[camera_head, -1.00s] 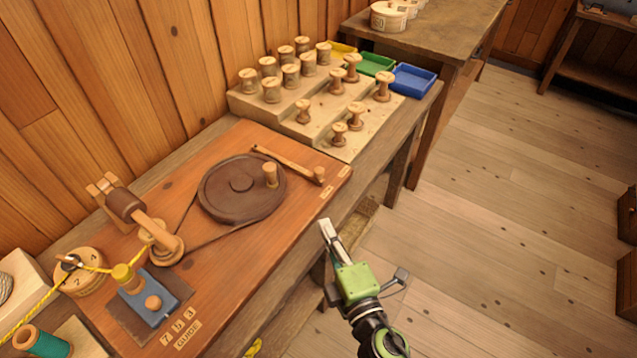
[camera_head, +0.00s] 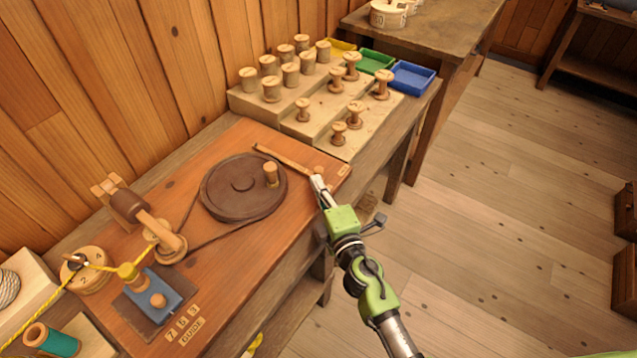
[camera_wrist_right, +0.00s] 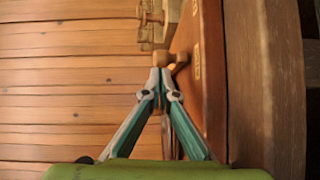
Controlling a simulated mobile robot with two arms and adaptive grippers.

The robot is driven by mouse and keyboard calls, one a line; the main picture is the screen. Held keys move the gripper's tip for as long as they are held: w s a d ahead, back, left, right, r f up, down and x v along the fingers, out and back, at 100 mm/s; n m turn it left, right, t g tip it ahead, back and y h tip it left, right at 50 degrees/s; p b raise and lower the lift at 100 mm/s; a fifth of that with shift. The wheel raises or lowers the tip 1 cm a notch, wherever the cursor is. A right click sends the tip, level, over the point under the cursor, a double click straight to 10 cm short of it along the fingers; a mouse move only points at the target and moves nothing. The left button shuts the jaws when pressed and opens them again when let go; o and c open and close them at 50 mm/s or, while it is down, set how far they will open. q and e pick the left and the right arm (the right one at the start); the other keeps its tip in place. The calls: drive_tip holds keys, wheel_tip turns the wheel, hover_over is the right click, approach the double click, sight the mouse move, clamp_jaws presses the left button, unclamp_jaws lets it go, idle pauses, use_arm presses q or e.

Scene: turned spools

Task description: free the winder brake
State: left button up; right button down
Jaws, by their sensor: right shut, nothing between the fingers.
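The winder is a wooden board (camera_head: 235,270) with a dark round wheel (camera_head: 225,200) that has an upright peg (camera_head: 271,174). A thin wooden brake lever (camera_head: 283,158) lies behind and right of the wheel, with a small knob (camera_head: 319,170) at its near right end. My right gripper (camera_head: 318,181) is shut and empty, its fingertips right at the knob. In the right wrist view the knob (camera_wrist_right: 166,57) sits just beyond the closed fingertips (camera_wrist_right: 160,78); I cannot tell whether they touch. The fingers partly hide the lever's end. My left gripper is not in view.
A stepped rack (camera_head: 318,122) with several spools stands behind the board. Green (camera_head: 376,62) and blue (camera_head: 412,77) trays sit beyond it. A blue guide block (camera_head: 160,293) and yellow thread are at the left. Open floor (camera_head: 480,200) lies to the right.

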drive_tip(key=shift+w, duration=0.15)
drive_tip(key=shift+w+d+n+y, duration=0.25)
drive_tip(key=shift+n+y, duration=0.05)
drive_tip(key=shift+w+d+r+n+g+y+p, duration=0.1)
drive_tip(key=shift+w+d+n+g+y+p, duration=0.35)
drive_tip(key=shift+w+d+y, duration=0.5)
drive_tip(key=w, duration=0.1)
drive_tip(key=w+d+n+g+y+b, duration=0.2)
drive_tip(key=w, duration=0.1)
drive_tip(key=shift+w+d+f+y, duration=0.1)
drive_tip(key=shift+d+f+y, duration=0.05)
drive_tip(key=shift+f+y, duration=0.15)
drive_tip(key=shift+w+d+n+y+b, duration=0.15)
drive_tip(key=shift+w+n+y+b, duration=0.1)
drive_tip(key=shift+w+n+b, duration=0.15)
drive_tip(key=shift+w+d+r, duration=0.1)
drive_tip(key=shift+w+d, duration=0.05)
drive_tip(key=shift+r+g, duration=0.15)
drive_tip(key=shift+g, duration=0.1)
drive_tip(key=shift+d, duration=0.1)
